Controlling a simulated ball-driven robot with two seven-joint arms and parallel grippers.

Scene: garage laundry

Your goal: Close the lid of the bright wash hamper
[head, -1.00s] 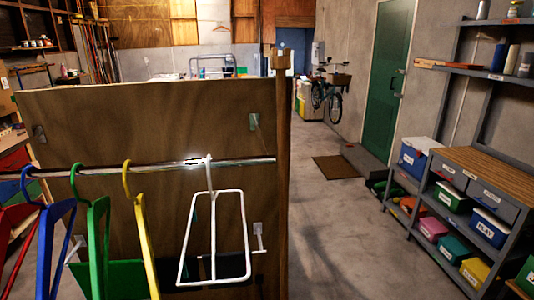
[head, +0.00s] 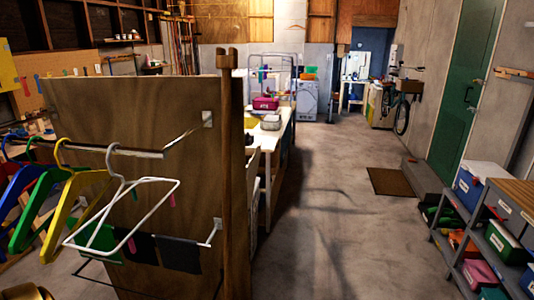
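I cannot make out a wash hamper or its lid in the head view. Neither of my grippers can be made out in this view. A wooden partition panel (head: 130,120) with a post at its right end hides part of the room behind it.
Coloured hangers (head: 60,200) and a white hanger (head: 120,212) hang from a rail on the panel, close on the left. A white table (head: 270,140) stands behind it. Concrete floor (head: 320,220) is open in the middle. Shelving (head: 490,235) stands at right, near a doormat (head: 390,181).

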